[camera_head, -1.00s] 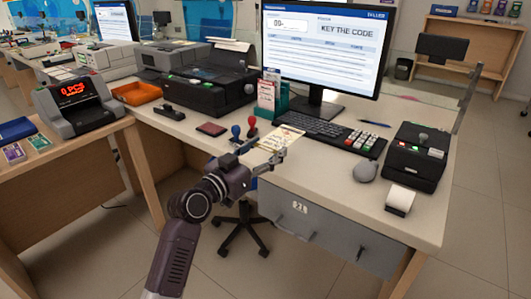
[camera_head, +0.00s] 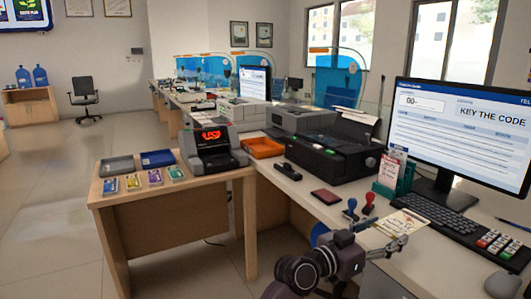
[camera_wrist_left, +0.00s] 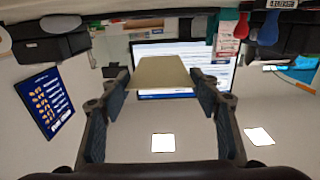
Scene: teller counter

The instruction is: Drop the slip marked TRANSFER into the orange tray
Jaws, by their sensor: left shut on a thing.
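A cream paper slip (camera_head: 402,222) is held between the fingers of my left gripper (camera_head: 392,243), near the counter's front edge. The slip also shows in the left wrist view (camera_wrist_left: 163,72), pinched between both fingers; I cannot read its marking. The orange tray (camera_head: 263,147) sits on the counter to the left of the black printer, well away from my left gripper. It looks empty. My right gripper is not in view.
Two stamps (camera_head: 368,203), a dark red pad (camera_head: 326,196) and a small black device (camera_head: 287,171) lie between gripper and tray. The black printer (camera_head: 325,150) stands behind them. A teal holder (camera_head: 396,176) and keyboard (camera_head: 437,213) are at right. The currency counter (camera_head: 212,150) is left.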

